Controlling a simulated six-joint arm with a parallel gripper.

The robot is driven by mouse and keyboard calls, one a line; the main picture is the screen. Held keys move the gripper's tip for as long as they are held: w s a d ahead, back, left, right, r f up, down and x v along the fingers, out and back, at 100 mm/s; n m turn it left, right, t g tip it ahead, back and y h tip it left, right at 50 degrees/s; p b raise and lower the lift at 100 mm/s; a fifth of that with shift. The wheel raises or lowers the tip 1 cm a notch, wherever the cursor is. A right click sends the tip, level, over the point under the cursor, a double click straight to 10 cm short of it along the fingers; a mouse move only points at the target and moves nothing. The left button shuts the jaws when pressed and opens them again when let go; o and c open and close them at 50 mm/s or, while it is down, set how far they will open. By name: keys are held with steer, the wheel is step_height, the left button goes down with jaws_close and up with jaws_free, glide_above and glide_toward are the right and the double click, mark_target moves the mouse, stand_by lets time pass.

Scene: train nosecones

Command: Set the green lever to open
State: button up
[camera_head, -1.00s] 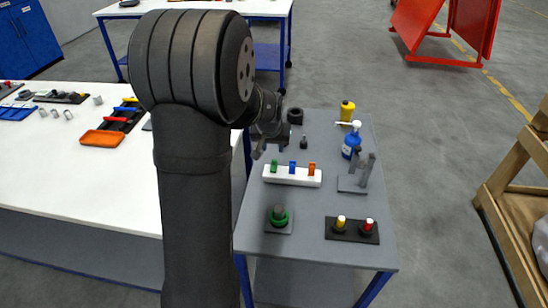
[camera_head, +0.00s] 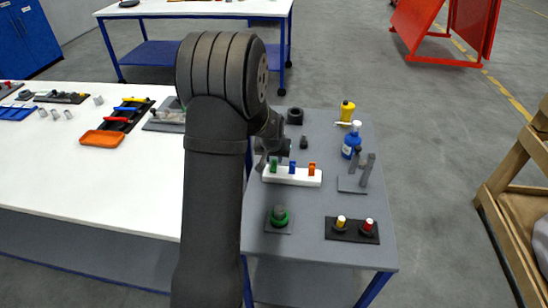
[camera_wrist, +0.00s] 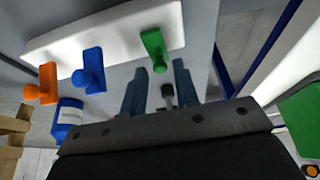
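The green lever (camera_head: 273,166) stands at the left end of a white block (camera_head: 292,178) on the grey table, beside a blue lever (camera_head: 292,167) and an orange lever (camera_head: 311,168). My gripper (camera_head: 266,158) is at the left end of the block, close to the green lever. In the wrist view my gripper (camera_wrist: 159,67) is open, its two dark fingers apart. The round end of the green lever (camera_wrist: 154,44) shows between the fingertips in that picture; I cannot tell whether they touch it. The fingers look empty.
A small black knob (camera_head: 303,142) stands behind the block. A white table is at left.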

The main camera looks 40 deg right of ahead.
jaws_close()
steer(key=shift+s+a+r+t+h, duration=0.15)
steer(key=shift+a+t+h, duration=0.1)
steer(key=shift+t+h, duration=0.2)
steer(key=shift+s+a+r+t+h, duration=0.1)
steer(key=shift+a+t+h, duration=0.2)
steer(key=shift+t, duration=0.25)
steer(key=shift+h, duration=0.25)
steer(key=shift+s+r, duration=0.1)
steer(key=shift+o, duration=1.6)
jaws_free()
steer(key=shift+s, duration=0.1)
steer(key=v, duration=1.7)
steer(key=shift+s+a, duration=0.2)
steer(key=shift+w, duration=0.1)
